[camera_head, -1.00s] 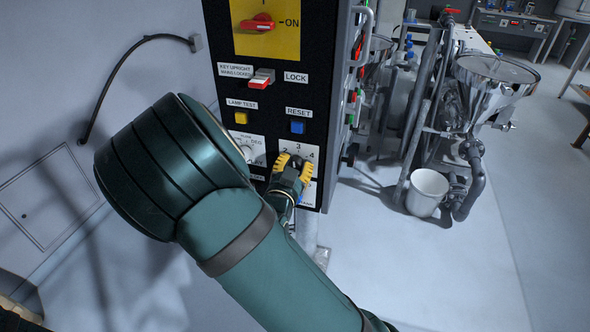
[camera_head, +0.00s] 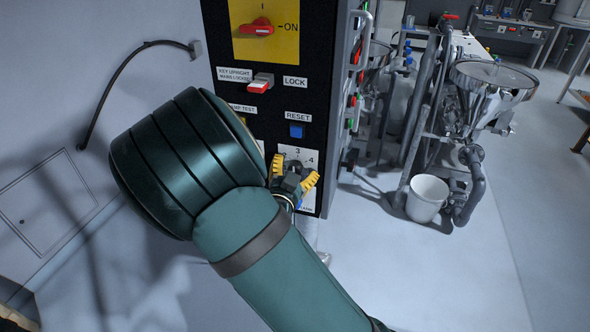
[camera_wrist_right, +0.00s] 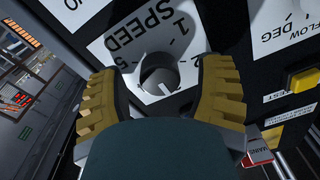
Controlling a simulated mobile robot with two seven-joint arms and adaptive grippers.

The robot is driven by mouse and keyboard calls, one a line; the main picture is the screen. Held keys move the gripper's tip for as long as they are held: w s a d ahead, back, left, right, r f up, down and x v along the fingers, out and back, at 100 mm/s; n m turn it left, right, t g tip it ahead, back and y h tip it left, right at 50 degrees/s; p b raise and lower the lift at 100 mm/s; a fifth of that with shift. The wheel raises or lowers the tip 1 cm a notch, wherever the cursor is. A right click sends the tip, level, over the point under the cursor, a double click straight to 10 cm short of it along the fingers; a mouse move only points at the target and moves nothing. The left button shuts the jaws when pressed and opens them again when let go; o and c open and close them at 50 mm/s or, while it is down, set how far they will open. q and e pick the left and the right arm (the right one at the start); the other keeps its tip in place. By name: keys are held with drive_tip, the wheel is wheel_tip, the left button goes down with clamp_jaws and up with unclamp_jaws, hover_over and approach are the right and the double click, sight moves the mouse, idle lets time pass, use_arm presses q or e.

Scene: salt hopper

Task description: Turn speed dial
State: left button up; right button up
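The speed dial (camera_wrist_right: 158,74) is a round grey knob on a white plate (camera_wrist_right: 120,40) marked SPEED with numbers, in the right wrist view. My right gripper (camera_wrist_right: 160,85) has its two yellow ridged fingers spread, one on each side of the dial, with a visible gap to it. In the head view the right gripper (camera_head: 294,174) is in front of the lower part of the black panel, over the number plate (camera_head: 304,156), and hides part of the dial there. My left gripper is not in view.
The black panel (camera_head: 307,108) also carries a red rotary switch (camera_head: 257,26), a red key switch (camera_head: 261,82) and a blue reset button (camera_head: 297,130). A steel hopper (camera_head: 493,76) and a white bucket (camera_head: 427,197) stand to the right. The floor between is clear.

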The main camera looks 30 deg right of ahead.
drive_tip(key=v, duration=0.7)
drive_tip(key=shift+s+a, duration=0.15)
drive_tip(key=shift+a, duration=0.05)
idle(0.4)
drive_tip(key=s+a+f+n+g+y, duration=0.1)
drive_tip(key=a+f+n+g+y, duration=0.2)
drive_tip(key=f, duration=0.7)
drive_tip(key=a+f+n+g+y, duration=0.1)
drive_tip(key=f+n+y, duration=0.3)
drive_tip(key=f, duration=0.6)
drive_tip(key=s+a+f+n+g+y, duration=0.5)
drive_tip(key=s+a+f+g+y, duration=0.1)
drive_tip(key=s+a+f+y, duration=0.3)
drive_tip(key=s+a+y, duration=0.1)
drive_tip(key=s+a, duration=0.1)
drive_tip(key=a, duration=0.1)
drive_tip(key=shift+s+a+g+y, duration=0.25)
drive_tip(key=shift+s+g+y, duration=0.05)
drive_tip(key=shift+s+y, duration=0.1)
